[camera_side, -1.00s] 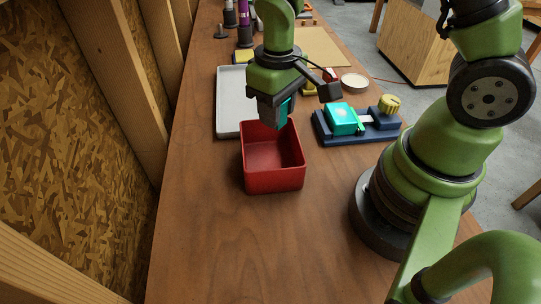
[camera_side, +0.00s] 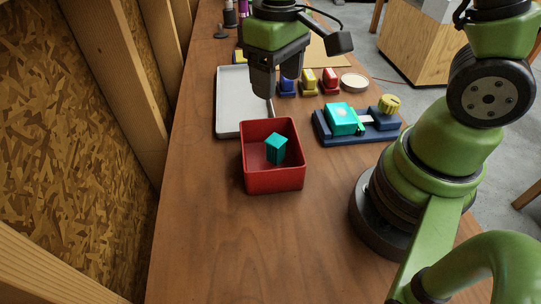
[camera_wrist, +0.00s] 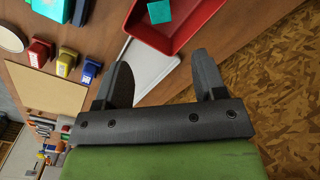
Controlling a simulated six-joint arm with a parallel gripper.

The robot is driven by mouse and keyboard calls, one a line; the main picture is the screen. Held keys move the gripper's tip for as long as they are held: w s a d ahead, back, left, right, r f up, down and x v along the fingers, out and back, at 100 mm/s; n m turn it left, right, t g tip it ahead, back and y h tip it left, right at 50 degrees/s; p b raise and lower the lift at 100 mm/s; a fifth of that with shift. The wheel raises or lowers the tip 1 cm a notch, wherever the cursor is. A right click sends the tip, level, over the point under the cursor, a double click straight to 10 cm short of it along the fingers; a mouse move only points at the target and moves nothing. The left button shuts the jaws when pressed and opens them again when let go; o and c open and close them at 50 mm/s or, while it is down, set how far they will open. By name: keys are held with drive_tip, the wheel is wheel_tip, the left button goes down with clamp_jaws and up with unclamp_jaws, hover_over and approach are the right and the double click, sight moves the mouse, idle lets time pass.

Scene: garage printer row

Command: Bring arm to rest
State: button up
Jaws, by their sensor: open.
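My gripper (camera_side: 273,88) hangs in the air above the right edge of the grey tray, behind the red bin. In the wrist view my gripper (camera_wrist: 160,72) shows its two fingers wide apart with nothing between them. A teal block (camera_side: 276,148) lies inside the red bin (camera_side: 273,182), apart from the gripper. In the wrist view the teal block (camera_wrist: 159,11) and part of the bin (camera_wrist: 196,25) show at the top edge.
A grey tray (camera_side: 229,104) lies behind the bin. A dark blue fixture (camera_side: 352,137) holding a teal part (camera_side: 341,118) stands to the right. Blue, yellow (camera_side: 309,84) and red (camera_side: 330,82) blocks and a round white dish (camera_side: 354,82) stand behind. The front of the wooden table (camera_side: 235,245) is clear.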

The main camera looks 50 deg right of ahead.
drive_tip(key=shift+r, duration=1.7)
drive_tip(key=shift+r, duration=0.1)
drive_tip(key=s+r+m+t+y, duration=0.2)
drive_tip(key=s+r+m+t, duration=0.2)
drive_tip(key=s+r+t, duration=0.3)
drive_tip(key=s+r, duration=0.3)
drive_tip(key=s, duration=0.1)
drive_tip(key=shift+a, duration=0.15)
